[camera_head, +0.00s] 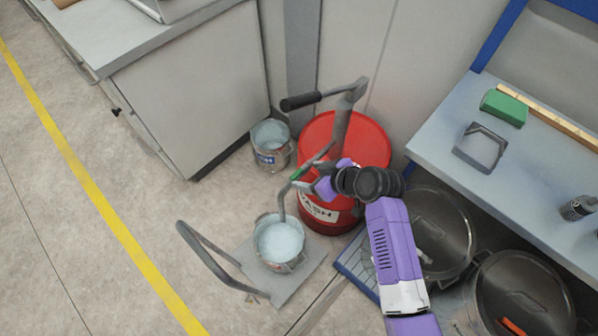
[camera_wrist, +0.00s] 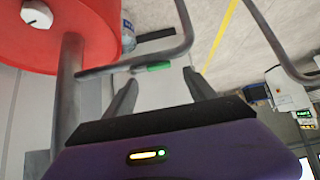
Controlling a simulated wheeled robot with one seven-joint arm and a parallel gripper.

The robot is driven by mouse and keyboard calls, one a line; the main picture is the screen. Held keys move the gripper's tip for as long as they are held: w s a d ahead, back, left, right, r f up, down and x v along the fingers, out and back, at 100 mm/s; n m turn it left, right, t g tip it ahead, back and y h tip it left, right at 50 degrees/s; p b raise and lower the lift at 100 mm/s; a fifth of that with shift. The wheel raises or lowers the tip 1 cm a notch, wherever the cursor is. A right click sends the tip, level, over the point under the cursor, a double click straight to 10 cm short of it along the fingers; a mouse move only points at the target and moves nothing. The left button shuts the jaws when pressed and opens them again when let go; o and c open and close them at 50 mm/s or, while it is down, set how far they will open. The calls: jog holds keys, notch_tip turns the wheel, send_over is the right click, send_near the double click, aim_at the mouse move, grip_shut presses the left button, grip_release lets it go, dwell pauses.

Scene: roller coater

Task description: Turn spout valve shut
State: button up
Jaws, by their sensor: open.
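A red drum (camera_head: 318,215) carries a grey pump with a curved spout (camera_head: 279,203). The spout valve has a small green handle (camera_head: 298,173) on the spout pipe; it also shows in the wrist view (camera_wrist: 155,67). The spout bends down over a metal bucket (camera_head: 279,243) holding pale blue liquid. My gripper (camera_head: 312,184) is beside the spout, close to the valve. In the wrist view my gripper (camera_wrist: 161,77) is open, and the green handle appears between and just beyond the fingertips. Contact cannot be told. Whether liquid flows is hidden.
A black-gripped pump lever (camera_head: 303,101) rises above the drum. A second bucket (camera_head: 271,144) stands by the grey cabinet (camera_head: 195,85). The filled bucket rests on a trolley plate with a grey handle (camera_head: 205,250). A bench (camera_head: 445,125) and steel pots (camera_head: 440,230) crowd the right.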

aim_at(297, 174)
jog(key=shift+x, duration=2.4)
jog(key=shift+c, duration=0.5)
grip_shut()
